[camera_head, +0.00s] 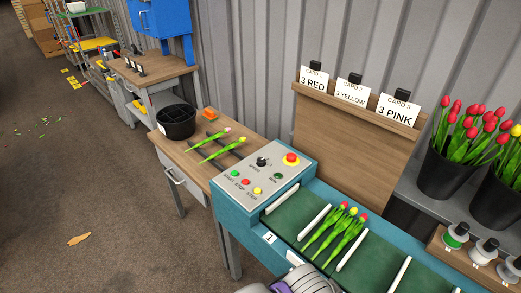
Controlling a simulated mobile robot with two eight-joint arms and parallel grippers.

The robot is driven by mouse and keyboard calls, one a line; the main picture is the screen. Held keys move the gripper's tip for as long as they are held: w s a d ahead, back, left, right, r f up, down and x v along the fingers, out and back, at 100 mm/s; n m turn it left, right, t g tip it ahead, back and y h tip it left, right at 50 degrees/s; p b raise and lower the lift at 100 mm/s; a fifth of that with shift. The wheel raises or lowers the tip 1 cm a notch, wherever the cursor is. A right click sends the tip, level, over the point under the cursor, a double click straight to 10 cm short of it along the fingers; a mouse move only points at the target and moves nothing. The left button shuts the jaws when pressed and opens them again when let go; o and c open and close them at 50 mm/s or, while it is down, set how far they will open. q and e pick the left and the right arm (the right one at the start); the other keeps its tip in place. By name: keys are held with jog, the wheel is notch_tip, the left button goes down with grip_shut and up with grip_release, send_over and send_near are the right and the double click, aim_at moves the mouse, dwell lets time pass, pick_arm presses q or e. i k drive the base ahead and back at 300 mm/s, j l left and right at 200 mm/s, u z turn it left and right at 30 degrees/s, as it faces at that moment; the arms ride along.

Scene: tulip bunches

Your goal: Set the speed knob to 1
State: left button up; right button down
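The speed knob (262,161) is a small black knob on the grey control panel (250,172) at the left end of the teal conveyor. The panel has small markings that are too small to read, so the knob's setting cannot be told. A red mushroom button on a yellow base (291,159) sits right of the knob. Green (235,173), red (245,182) and yellow (257,191) buttons lie along the panel's front edge. A small dark green round part (277,176) is below the red mushroom button. Neither gripper's fingers can be seen, and nothing touches the knob.
The green belt (383,262) has white dividers, with a few tulips (336,232) between two of them. A wooden table (177,147) at left holds a black bucket (176,121) and two loose tulips (222,147). A grey and purple part of mine shows at the bottom edge.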

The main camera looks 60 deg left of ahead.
aim_at(260, 161)
jog(key=j, duration=0.7)
jog(key=k+j, duration=0.1)
jog(key=j, duration=1.25)
jog(key=k+z, duration=0.05)
